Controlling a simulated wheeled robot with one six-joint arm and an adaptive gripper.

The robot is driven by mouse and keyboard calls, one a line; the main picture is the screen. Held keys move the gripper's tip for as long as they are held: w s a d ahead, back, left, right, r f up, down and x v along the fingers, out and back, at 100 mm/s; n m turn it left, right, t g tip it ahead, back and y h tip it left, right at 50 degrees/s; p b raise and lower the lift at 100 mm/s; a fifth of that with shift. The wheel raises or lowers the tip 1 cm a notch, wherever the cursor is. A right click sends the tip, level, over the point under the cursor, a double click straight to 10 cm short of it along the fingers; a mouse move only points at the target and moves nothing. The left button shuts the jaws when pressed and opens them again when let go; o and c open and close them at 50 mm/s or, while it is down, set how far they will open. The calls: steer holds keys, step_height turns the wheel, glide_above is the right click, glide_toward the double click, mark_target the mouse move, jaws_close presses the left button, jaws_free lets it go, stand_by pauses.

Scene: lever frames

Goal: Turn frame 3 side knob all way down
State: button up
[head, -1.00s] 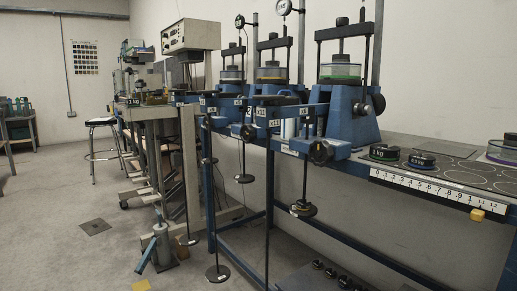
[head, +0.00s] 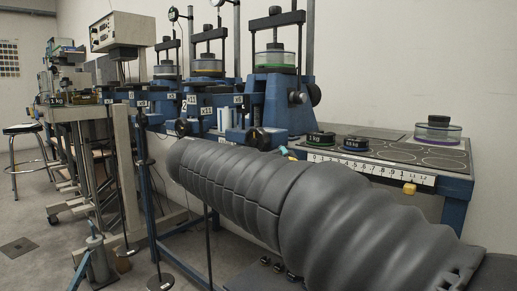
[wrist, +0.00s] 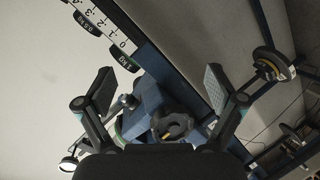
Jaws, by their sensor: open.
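The nearest blue lever frame (head: 272,100), which I take as frame 3, carries a glass cell with a yellow-green ring.
Black-topped weights (head: 320,138) stand on the bench behind the ruler (head: 370,168). A glass cell (head: 437,130) stands farther right. Two more lever frames (head: 207,88) stand to the left.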

mark_target(254, 142)
steer(key=w+a+r+t, duration=0.1)
steer(key=a+r, duration=0.1)
steer(key=a, duration=0.3)
steer(key=w+a+r+t+h, duration=0.1)
steer(key=a+r+t, duration=0.1)
steer(key=a, duration=0.4)
steer(key=shift+r+m+b, duration=0.3)
steer(key=shift+m, duration=0.1)
steer(key=x, duration=0.9)
steer(key=shift+w+d+r, duration=0.15)
steer(key=shift+w+d, duration=0.05)
steer(key=shift+d, duration=0.2)
steer(key=shift+c, duration=0.3)
steer(key=shift+s+a, duration=0.1)
steer(key=c, duration=1.5)
